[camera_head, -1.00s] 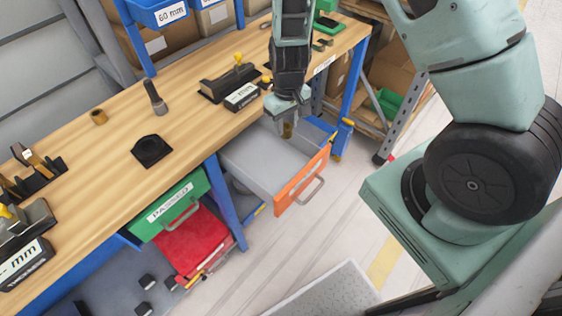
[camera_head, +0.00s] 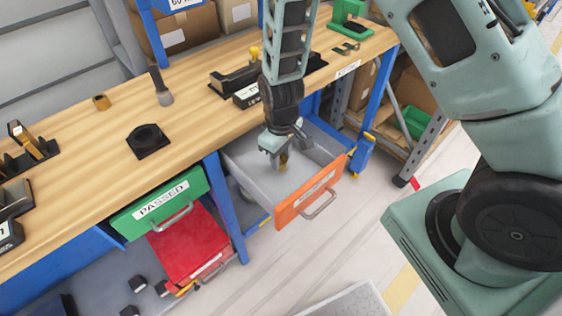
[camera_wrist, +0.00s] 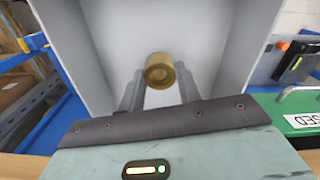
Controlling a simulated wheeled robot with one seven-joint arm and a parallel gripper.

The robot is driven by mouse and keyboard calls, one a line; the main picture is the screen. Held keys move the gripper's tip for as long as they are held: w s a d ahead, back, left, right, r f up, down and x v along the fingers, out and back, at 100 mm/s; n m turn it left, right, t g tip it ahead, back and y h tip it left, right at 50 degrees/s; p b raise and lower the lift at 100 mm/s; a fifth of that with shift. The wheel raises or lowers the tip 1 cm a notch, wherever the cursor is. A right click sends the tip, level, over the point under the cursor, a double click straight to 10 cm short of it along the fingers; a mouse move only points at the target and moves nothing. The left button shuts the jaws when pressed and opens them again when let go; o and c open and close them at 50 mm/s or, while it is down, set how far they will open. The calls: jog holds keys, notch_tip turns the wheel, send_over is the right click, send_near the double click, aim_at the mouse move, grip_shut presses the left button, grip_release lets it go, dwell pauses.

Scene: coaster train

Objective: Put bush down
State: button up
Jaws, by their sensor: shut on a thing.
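My gripper (camera_head: 278,158) points down into the open orange-fronted drawer (camera_head: 312,190). It is shut on a small brass-coloured bush (camera_head: 283,161). In the wrist view the bush (camera_wrist: 159,71) shows its round end and hole between the two fingertips (camera_wrist: 158,92). The grey drawer floor and walls (camera_wrist: 100,45) surround it there. I cannot tell whether the bush touches the drawer floor.
Another brass bush (camera_head: 101,102) stands on the wooden bench (camera_head: 80,190), near a black holder (camera_head: 148,140) and a grey pin-like tool (camera_head: 160,86).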

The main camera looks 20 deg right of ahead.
jog(key=shift+f, duration=1.3)
jog(key=shift+f, duration=0.1)
jog(key=shift+f, duration=0.15)
jog(key=o, duration=1.1)
jog(key=shift+c, duration=0.2)
notch_tip(320, 180, up, 12)
jog(key=s+a+r+n, duration=0.1)
jog(key=s+a+r, duration=0.2)
jog(key=s+r, duration=0.4)
jog(key=s+a+r, duration=0.3)
jog(key=s+r, duration=0.4)
jog(key=s, duration=0.6)
jog(key=shift+s+n+y, duration=0.3)
jog(key=shift+s+n, duration=0.1)
